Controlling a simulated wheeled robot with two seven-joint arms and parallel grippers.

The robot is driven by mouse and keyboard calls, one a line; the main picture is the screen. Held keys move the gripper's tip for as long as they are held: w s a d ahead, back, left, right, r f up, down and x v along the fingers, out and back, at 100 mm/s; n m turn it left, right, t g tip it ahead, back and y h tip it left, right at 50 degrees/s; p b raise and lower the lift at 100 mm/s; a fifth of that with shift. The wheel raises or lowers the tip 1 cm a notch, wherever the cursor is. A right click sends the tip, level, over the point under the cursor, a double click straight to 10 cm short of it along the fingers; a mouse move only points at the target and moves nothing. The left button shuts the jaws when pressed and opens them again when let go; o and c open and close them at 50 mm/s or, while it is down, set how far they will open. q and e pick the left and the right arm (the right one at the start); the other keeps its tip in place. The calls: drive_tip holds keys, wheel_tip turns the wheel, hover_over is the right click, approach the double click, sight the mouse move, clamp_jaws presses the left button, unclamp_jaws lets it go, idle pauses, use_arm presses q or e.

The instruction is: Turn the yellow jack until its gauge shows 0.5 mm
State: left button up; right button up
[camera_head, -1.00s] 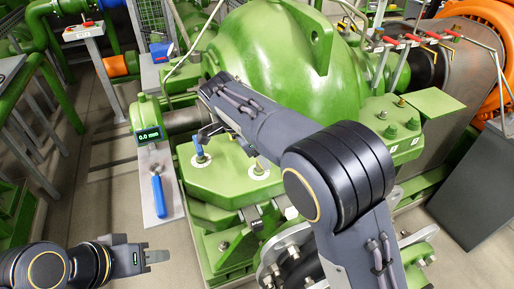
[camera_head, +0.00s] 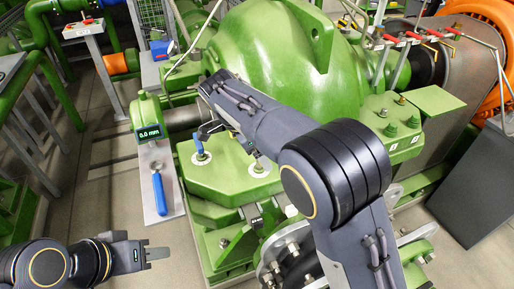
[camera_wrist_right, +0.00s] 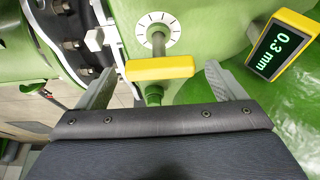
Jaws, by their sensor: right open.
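The yellow jack (camera_wrist_right: 160,69) shows in the right wrist view as a yellow crossbar on a grey stem, in front of a white marked dial (camera_wrist_right: 158,33). Its yellow-framed gauge (camera_wrist_right: 281,45) reads 0.3 mm. My right gripper (camera_wrist_right: 160,71) is open, with one finger on either side of the yellow crossbar and visible gaps at both ends. In the head view my right arm hides the yellow jack and its gauge. My left gripper (camera_head: 157,254) is at the lower left, far from the jack; its finger opening is not clear from this angle.
In the head view a separate display (camera_head: 149,133) reads 0.0 mm, above a grey plate with a blue-handled tool (camera_head: 159,190). A blue-topped jack (camera_head: 199,147) stands on the green casing foot (camera_head: 215,180). Open floor lies at the left.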

drive_tip(key=v, duration=0.7)
drive_tip(key=shift+a+r, duration=0.2)
drive_tip(key=shift+r, duration=0.15)
drive_tip(key=shift+s, duration=0.1)
drive_tip(key=s+d+n+y, duration=0.2)
drive_tip(key=s+d+y, duration=0.1)
drive_tip(key=d, duration=0.7)
drive_tip(key=s+d+n+y, duration=0.3)
drive_tip(key=s+d, duration=0.1)
drive_tip(key=d, duration=0.5)
drive_tip(key=s+d+f+n+t+y, duration=0.1)
drive_tip(key=s+d+f+n+t, duration=0.1)
drive_tip(key=s, duration=0.8)
drive_tip(key=s+d+f+n+t, duration=0.2)
drive_tip(key=s+f+n, duration=0.3)
drive_tip(key=s, duration=0.5)
drive_tip(key=shift+d+f+y, duration=0.3)
drive_tip(key=shift+d+y, duration=0.1)
drive_tip(key=shift+d, duration=0.1)
drive_tip(key=shift+s, duration=0.1)
